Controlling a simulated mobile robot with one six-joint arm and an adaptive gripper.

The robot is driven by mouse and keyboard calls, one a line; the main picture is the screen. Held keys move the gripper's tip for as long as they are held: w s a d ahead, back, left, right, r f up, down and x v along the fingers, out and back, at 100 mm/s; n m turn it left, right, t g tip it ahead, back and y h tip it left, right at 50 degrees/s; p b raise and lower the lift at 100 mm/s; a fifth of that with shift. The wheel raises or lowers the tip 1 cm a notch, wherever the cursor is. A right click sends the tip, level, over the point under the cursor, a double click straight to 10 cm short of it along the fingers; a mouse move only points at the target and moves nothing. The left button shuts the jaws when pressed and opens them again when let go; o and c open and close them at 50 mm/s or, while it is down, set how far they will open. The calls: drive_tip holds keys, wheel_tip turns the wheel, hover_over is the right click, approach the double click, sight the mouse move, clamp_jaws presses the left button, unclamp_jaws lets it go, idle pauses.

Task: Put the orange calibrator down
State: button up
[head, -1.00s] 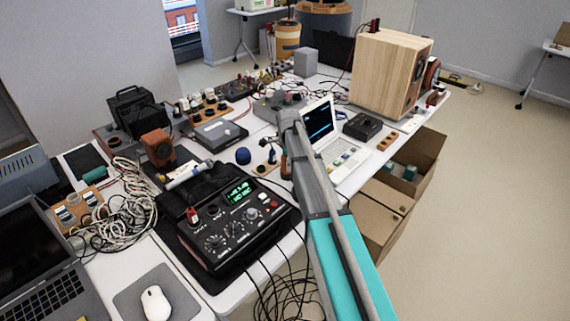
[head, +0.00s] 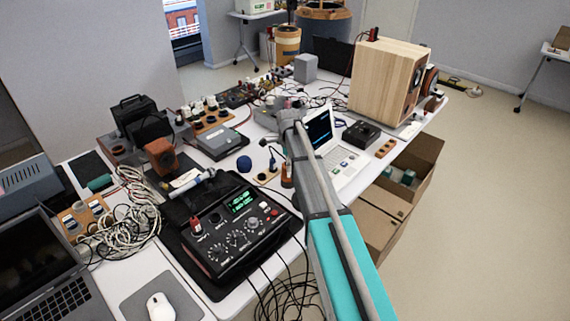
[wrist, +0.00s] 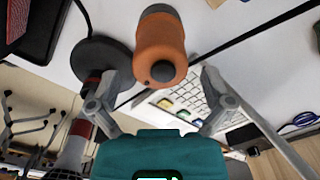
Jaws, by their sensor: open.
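The orange calibrator (wrist: 160,45) is a rounded orange cylinder with a greyish band and a dark round spot on the end facing the wrist camera. In the wrist view it is at the top middle, over the white tabletop. My gripper (wrist: 160,80) is open, with one finger on each side of the calibrator and a visible gap on both sides. The frames do not clearly show how its far end meets the table. In the head view my arm hides most of the gripper area, and a small orange-brown piece (head: 287,182) shows beside the arm.
A white laptop (head: 345,165) is right of my arm; its keyboard also shows in the wrist view (wrist: 205,90). A round black base (wrist: 100,58) is close to the left finger. A black control box (head: 235,235), cables (head: 128,215) and a wooden speaker (head: 385,80) crowd the table.

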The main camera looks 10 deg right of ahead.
drive_tip(key=shift+r+p, duration=3.65)
drive_tip(key=shift+r, duration=0.35)
drive_tip(key=shift+s, duration=0.1)
drive_tip(key=shift+s, duration=0.25)
drive_tip(key=s+a+n, duration=0.1)
drive_tip(key=s+n, duration=1.8)
drive_tip(key=s, duration=0.9)
drive_tip(key=shift+s+n, duration=0.15)
drive_tip(key=shift+n, duration=0.25)
drive_tip(key=shift+a, duration=0.1)
